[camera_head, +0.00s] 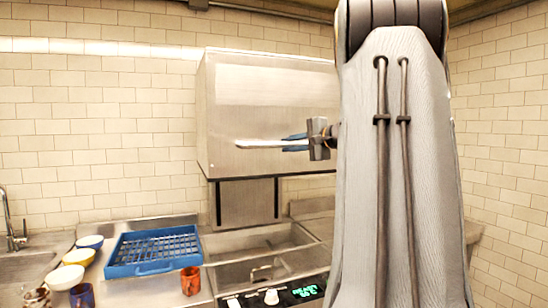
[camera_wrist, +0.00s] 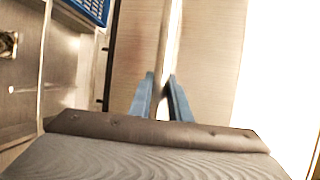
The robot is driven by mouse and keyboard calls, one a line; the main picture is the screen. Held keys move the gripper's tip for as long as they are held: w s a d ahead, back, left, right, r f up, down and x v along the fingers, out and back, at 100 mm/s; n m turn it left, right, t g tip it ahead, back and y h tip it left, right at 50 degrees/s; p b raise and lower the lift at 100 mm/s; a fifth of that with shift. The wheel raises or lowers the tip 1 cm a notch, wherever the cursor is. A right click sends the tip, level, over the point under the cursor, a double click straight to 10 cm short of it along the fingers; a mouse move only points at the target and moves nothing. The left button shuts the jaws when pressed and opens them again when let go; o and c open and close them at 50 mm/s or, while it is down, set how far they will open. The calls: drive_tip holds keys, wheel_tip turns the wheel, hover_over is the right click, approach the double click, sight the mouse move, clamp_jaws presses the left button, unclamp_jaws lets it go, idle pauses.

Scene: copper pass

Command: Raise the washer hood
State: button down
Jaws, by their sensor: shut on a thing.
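The washer hood (camera_head: 265,100) is a large steel box against the tiled wall, standing raised above the washer's basin (camera_head: 255,240). Its handle (camera_head: 262,143) is a horizontal bar across the hood's front. My gripper (camera_head: 296,143) is at the handle, with its blue fingers closed around the bar. In the wrist view the two blue fingers (camera_wrist: 160,92) straddle the handle bar (camera_wrist: 166,45) in front of the hood's steel face (camera_wrist: 211,60). My arm hides the right end of the handle and the hood's right side.
A blue dish rack (camera_head: 153,250) sits on the counter left of the basin. Several bowls, including a white one (camera_head: 66,277), and an orange cup (camera_head: 191,281) stand near it. A control panel with green digits (camera_head: 306,291) is at the front. A sink tap (camera_head: 12,225) is far left.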

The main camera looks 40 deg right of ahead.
drive_tip(key=shift+r, duration=0.25)
drive_tip(key=c, duration=1.6)
unclamp_jaws()
drive_tip(key=shift+f, duration=0.1)
drive_tip(key=shift+c, duration=0.2)
drive_tip(key=s+r+b, duration=0.1)
drive_tip(key=s+b, duration=0.2)
drive_tip(key=s, duration=0.4)
drive_tip(key=shift+s+d+r, duration=0.25)
drive_tip(key=shift+s+d, duration=0.1)
